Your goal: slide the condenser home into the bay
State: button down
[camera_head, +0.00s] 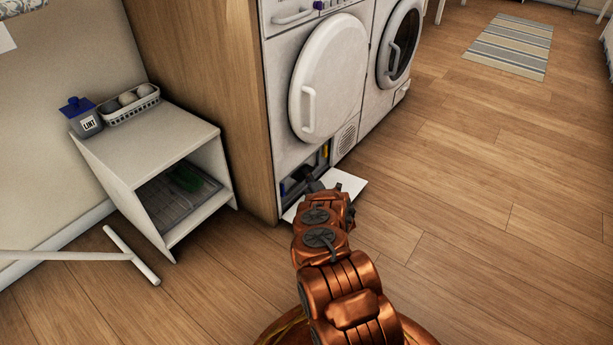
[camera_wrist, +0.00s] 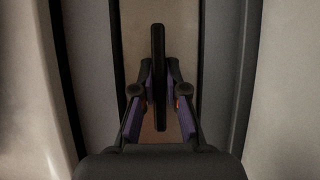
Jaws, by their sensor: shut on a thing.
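The bay (camera_head: 292,180) is a dark opening low in the front of the nearer white dryer, with a white flap (camera_head: 350,183) folded down before it. My gripper (camera_wrist: 158,92) is shut on a dark upright bar (camera_wrist: 158,35) in the wrist view, which looks like the handle of the condenser. Pale and grey surfaces with dark strips lie behind the bar. I cannot tell which of them are the condenser's face. In the head view my arm reaches to the bay and hides most of the opening, so how deep the condenser sits cannot be seen.
A wooden side panel (camera_head: 215,80) stands left of the dryer (camera_head: 285,100). Further left is a white shelf unit (camera_head: 150,145) with a lint tub (camera_head: 85,118) and a basket (camera_head: 130,108) on top. A second machine (camera_head: 392,60) stands right.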

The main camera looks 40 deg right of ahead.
jog(key=shift+w+a+r, duration=0.1)
jog(key=shift+w+a, duration=0.05)
jog(key=shift+w, duration=0.2)
dwell(0.7)
dwell(0.4)
jog(key=c, duration=1.4)
grip_release()
jog(key=shift+s, duration=0.1)
jog(key=shift+s+d, duration=0.3)
jog(key=shift+s, duration=0.6)
jog(key=o, duration=0.6)
jog(key=shift+c, duration=0.2)
